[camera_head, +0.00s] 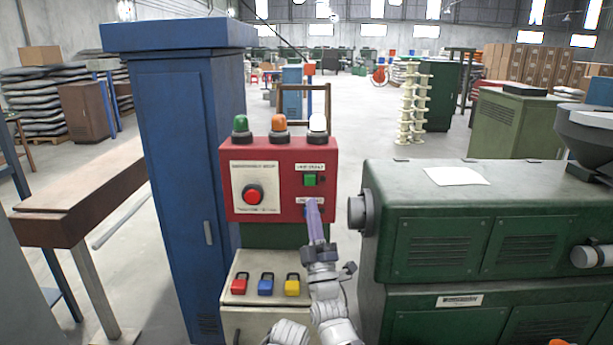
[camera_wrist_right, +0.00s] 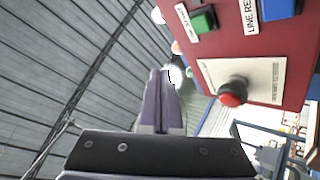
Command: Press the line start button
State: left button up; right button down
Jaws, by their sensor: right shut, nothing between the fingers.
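The red control panel (camera_head: 238,160) stands in the middle of the head view and also shows in the right wrist view (camera_wrist_right: 225,50). Its square green button (camera_head: 310,180) is at the upper right, under a white label too small to read surely. The green button also shows in the right wrist view (camera_wrist_right: 203,21). A blue button (camera_wrist_right: 279,8) sits by a label reading "LINE RESET"; in the head view my gripper mostly covers it. My right gripper (camera_head: 312,204) is shut and empty, its tips in front of the panel's lower right, below the green button. My left gripper is out of view.
A red mushroom button (camera_head: 253,194) is left of the green one. Green, orange and white lamps (camera_head: 279,124) top the panel. Several padlocks (camera_head: 266,284) lie below it. A blue cabinet (camera_head: 180,150) stands left, a green machine (camera_head: 410,185) right.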

jog(key=shift+r, duration=0.2)
jog(key=shift+w, duration=0.2)
send_near(310, 176)
jog(key=shift+s+r+x, duration=0.15)
jog(key=shift+x, duration=0.7)
jog(key=shift+s+r+x, duration=0.1)
jog(key=shift+x, duration=0.75)
jog(key=shift+s+r+x, duration=0.15)
jog(key=shift+x, duration=0.7)
jog(key=shift+w, duration=0.1)
jog(key=shift+w, duration=0.3)
jog(key=shift+w, duration=0.45)
dwell(0.9)
jog(key=shift+s, duration=0.85)
